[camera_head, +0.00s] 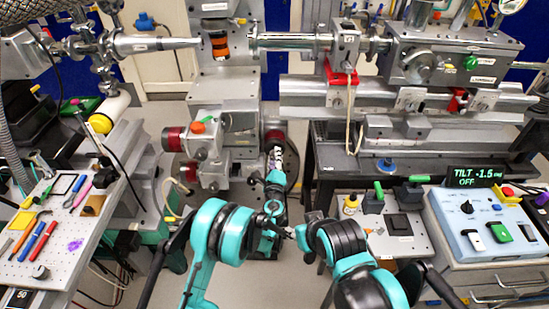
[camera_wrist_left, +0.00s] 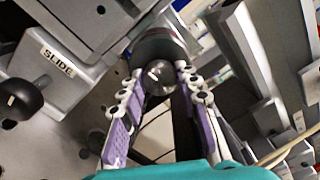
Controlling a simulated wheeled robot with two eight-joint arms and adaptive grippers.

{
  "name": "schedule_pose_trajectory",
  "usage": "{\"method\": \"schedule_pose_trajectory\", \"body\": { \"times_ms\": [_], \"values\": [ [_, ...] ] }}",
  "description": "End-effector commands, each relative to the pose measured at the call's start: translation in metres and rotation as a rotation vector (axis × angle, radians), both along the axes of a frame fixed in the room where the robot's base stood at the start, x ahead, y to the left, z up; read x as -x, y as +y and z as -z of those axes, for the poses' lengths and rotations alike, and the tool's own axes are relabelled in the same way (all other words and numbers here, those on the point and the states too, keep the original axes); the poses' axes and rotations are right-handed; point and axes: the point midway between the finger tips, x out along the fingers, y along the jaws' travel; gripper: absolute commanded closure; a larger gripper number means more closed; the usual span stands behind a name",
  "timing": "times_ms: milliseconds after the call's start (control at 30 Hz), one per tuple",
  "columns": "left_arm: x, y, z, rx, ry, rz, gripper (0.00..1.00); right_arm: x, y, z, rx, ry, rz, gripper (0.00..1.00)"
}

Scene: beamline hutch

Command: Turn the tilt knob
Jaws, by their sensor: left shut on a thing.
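The tilt knob (camera_head: 275,136), a dark round knob with a reddish band, sits on the front of the grey stage in the middle of the head view. My left gripper (camera_head: 276,158) reaches it from below. In the left wrist view the knob (camera_wrist_left: 160,46) has a shiny round end, and the purple-padded fingers of my left gripper (camera_wrist_left: 158,88) are closed around it from both sides. A dark display (camera_head: 476,177) reads TILT -1.5 and OFF in green.
A grey block marked SLIDE (camera_wrist_left: 55,68) with a black knob (camera_wrist_left: 20,98) is beside the gripper. A tool board (camera_head: 55,245) stands at left, a blue control box (camera_head: 478,225) at right. Another red-banded knob (camera_head: 173,138) is on the stage's left. Beam pipes cross above.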

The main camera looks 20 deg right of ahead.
Motion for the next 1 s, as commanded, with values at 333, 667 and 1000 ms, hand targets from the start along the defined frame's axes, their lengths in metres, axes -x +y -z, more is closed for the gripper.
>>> {"method": "schedule_pose_trajectory", "body": {
  "times_ms": [333, 667, 1000],
  "values": [
    [0.0, 0.0, 0.0, 0.002, 0.001, 0.001, 0.47, 0.0, 0.0, 0.0, 0.0, 0.0, 0.0, 0.6],
    [0.013, 0.003, 0.0, 0.002, 0.001, 0.001, 0.47, 0.0, 0.0, 0.0, 0.0, 0.0, 0.0, 0.6],
    [0.064, 0.018, 0.001, 0.002, 0.0, 0.001, 0.47, 0.0, 0.0, 0.0, 0.0, 0.0, 0.0, 0.6]
  ]
}}
